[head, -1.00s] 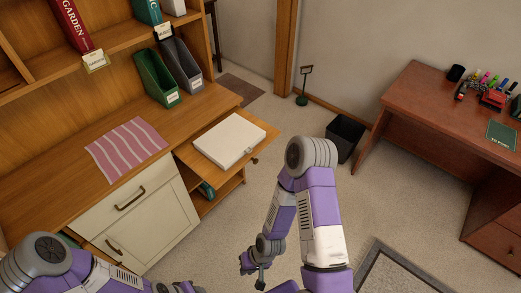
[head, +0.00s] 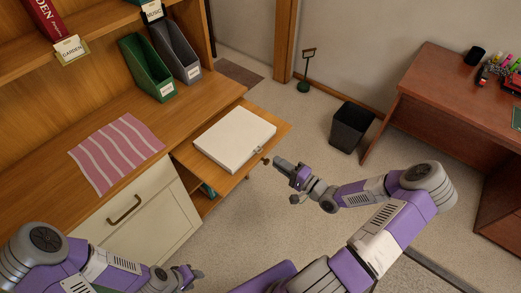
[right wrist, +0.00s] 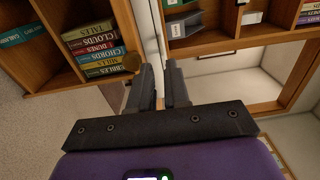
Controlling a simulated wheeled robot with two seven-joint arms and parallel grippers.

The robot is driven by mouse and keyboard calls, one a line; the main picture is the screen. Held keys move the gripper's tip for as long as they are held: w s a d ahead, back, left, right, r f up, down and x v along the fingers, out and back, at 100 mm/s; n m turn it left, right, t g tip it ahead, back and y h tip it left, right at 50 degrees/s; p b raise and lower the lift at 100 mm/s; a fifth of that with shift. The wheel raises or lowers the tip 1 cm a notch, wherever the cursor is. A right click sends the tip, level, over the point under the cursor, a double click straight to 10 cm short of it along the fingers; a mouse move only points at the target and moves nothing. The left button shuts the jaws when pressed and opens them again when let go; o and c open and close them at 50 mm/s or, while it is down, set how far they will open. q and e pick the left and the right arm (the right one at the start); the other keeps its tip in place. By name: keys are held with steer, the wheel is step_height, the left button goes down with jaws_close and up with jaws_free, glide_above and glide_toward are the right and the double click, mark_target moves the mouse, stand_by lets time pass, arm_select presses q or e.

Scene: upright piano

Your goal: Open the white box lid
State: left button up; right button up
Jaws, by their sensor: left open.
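The white box (head: 235,138) lies flat with its lid closed on a pulled-out wooden board (head: 277,127). A small clasp (head: 258,150) shows on its front edge. My right gripper (head: 279,162) is in front of the board's right end, to the right of and below the box, apart from it. In the right wrist view its two dark fingers (right wrist: 161,85) are parted by a narrow gap with nothing between them. The box does not clearly show in that view. My left gripper (head: 198,276) is low at the bottom of the head view, empty and away from the box.
A pink striped cloth (head: 117,150) lies on the desk left of the box. Green (head: 147,70) and grey (head: 176,54) file holders stand behind. A black bin (head: 351,126) and a red-brown desk (head: 440,105) are at right. Open carpet lies between.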

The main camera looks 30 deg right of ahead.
mark_target(264, 153)
steer(key=b+x, duration=0.2)
steer(key=x, duration=0.5)
steer(key=shift+w+r, duration=0.1)
jaws_close()
stand_by(1.3)
